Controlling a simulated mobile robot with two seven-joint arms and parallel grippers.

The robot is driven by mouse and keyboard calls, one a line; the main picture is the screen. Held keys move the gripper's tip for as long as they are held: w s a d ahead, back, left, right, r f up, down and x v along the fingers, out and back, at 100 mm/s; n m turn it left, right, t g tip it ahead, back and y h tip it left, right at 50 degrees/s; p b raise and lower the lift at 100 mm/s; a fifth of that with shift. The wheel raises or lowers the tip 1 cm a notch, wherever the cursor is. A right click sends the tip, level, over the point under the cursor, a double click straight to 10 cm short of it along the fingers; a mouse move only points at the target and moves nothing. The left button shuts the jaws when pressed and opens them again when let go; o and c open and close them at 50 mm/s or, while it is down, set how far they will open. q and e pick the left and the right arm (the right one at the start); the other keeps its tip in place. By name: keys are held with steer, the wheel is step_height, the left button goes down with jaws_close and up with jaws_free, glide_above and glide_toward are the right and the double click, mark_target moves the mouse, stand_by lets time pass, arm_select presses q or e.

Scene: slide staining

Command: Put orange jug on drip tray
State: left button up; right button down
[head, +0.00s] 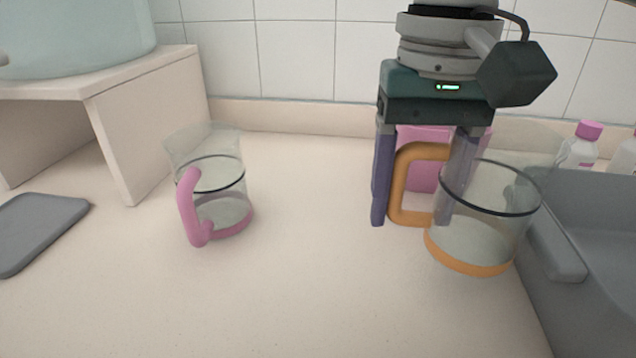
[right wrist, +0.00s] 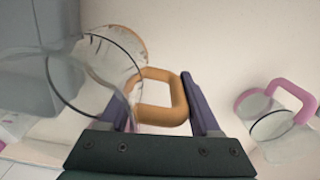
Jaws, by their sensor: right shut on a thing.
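The orange jug (head: 474,262) is a clear beaker with a dark rim line, an orange base and an orange handle, at the right in the head view. My right gripper (head: 412,218) points down and is shut on its handle; the handle (right wrist: 160,112) also shows between the fingers in the right wrist view. The jug looks upright; I cannot tell whether its base touches the counter. A flat dark grey slab, seemingly the drip tray (head: 38,228), lies at the far left, empty where visible and cut by the picture edge. My left gripper is out of view.
A pink-handled jug (head: 226,222) stands on the counter between the slab and the orange jug. A beige stand (head: 150,125) bears a large pale tank (head: 75,35) at upper left. A grey sink (head: 590,250) and pink-capped bottle (head: 582,148) are at right. The front middle counter is clear.

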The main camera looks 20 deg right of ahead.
steer(key=shift+f+b, duration=0.45)
steer(key=shift+f, duration=2.05)
steer(key=shift+f, duration=0.1)
steer(key=shift+c, duration=0.5)
jaws_free()
